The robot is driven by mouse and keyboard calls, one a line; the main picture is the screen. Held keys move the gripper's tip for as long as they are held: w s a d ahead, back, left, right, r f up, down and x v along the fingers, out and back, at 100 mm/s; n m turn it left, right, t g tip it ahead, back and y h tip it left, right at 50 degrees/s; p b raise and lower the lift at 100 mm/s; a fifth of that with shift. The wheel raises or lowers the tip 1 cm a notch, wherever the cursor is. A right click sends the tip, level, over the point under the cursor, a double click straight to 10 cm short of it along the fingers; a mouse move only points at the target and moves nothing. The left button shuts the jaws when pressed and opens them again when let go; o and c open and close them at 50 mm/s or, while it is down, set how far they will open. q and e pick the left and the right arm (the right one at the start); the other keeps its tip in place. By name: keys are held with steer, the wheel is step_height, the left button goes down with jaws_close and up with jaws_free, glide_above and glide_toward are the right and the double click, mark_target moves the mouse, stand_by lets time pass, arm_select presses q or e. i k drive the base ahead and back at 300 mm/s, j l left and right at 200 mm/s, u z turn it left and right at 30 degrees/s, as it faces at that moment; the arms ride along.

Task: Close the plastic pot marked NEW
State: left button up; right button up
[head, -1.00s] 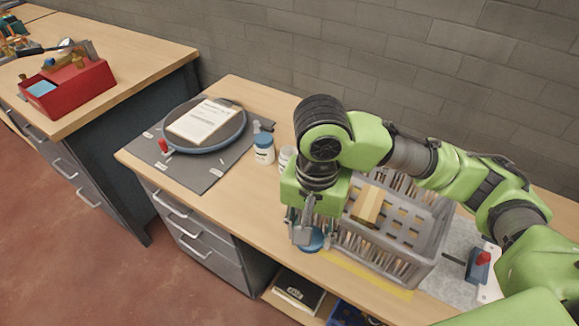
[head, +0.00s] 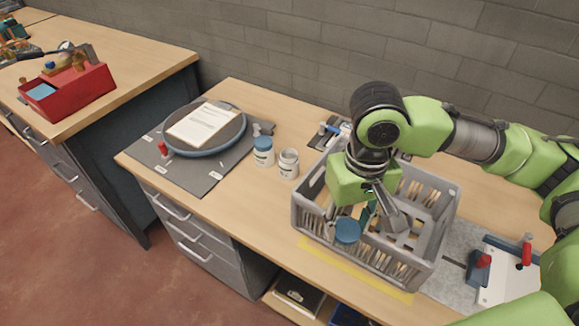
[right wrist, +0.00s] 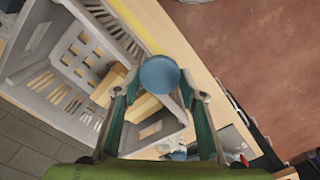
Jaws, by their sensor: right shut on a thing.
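My right gripper (head: 352,222) is shut on a round blue lid (head: 347,231), held over the near side of the grey crate. In the right wrist view the lid (right wrist: 159,75) sits between the two fingertips (right wrist: 158,84). A pot without a blue lid (head: 288,164) stands on the bench left of the crate, apart from the gripper. Beside it, further left, stands a white pot with a blue lid (head: 263,151). The writing on both labels is too small to read. My left gripper is out of view.
The grey slotted crate (head: 300,215) holds a wooden block (right wrist: 112,85) and stands near a yellow strip (head: 350,270). A round pan with paper (head: 205,128) lies on a dark mat at left. A red-handled clamp (head: 526,250) is at right. Bench front is clear by the pots.

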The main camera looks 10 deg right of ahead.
mark_target(289, 164)
steer(key=i+j+z, duration=0.3)
steer(key=j+z, duration=0.15)
steer(key=j, duration=0.15)
steer(key=i+j+z, duration=0.2)
steer(key=j, duration=0.15)
steer(key=j+z, duration=0.25)
steer(key=i+j+z, duration=0.2)
steer(key=j, duration=0.3)
steer(key=k, duration=0.1)
